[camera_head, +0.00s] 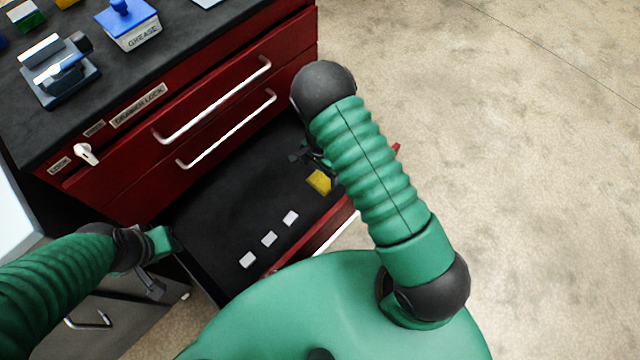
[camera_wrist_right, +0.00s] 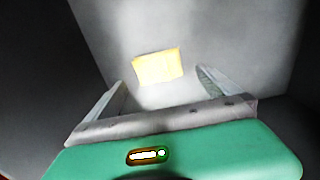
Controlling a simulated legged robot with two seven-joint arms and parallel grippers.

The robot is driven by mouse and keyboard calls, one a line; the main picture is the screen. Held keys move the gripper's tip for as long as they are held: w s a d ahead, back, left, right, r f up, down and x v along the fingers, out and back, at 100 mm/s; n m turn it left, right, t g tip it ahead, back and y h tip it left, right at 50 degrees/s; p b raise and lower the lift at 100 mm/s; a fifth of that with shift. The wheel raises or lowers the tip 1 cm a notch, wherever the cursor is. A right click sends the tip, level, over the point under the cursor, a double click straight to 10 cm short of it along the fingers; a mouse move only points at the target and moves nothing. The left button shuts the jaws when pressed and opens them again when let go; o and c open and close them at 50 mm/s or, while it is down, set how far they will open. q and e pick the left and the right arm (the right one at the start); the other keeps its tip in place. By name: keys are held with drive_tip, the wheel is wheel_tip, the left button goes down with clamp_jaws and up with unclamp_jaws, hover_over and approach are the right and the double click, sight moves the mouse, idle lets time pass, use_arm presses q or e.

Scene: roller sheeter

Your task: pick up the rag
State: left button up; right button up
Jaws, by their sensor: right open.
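The rag (camera_head: 319,181) is a small yellow piece lying in the right part of the open bottom drawer. In the right wrist view the yellow rag (camera_wrist_right: 158,66) lies on the pale-lit drawer floor, just beyond the fingers. My right gripper (camera_wrist_right: 158,80) is open and empty, with one finger on each side of the view and the rag ahead between them. In the head view my right gripper (camera_head: 305,157) is a small dark shape beside the rag, partly hidden by my arm. My left gripper (camera_head: 151,285) hangs near the drawer's left edge; its jaw opening is unclear.
Several small white blocks (camera_head: 269,239) lie in the open drawer (camera_head: 222,215). Closed red drawers with white handles (camera_head: 215,100) are above it. A grease box (camera_head: 133,35) and a blue-grey device (camera_head: 58,72) stand on the black top. Open floor lies to the right.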

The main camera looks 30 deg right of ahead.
sight(321, 180)
drive_tip(key=shift+f, duration=0.45)
wheel_tip(321, 180, down, 5)
drive_tip(key=b, duration=0.2)
drive_tip(key=shift+s+d+b, duration=0.1)
drive_tip(key=shift+b, duration=0.3)
drive_tip(key=shift+r, duration=0.1)
drive_tip(key=shift+c, duration=0.8)
drive_tip(key=c, duration=1.2)
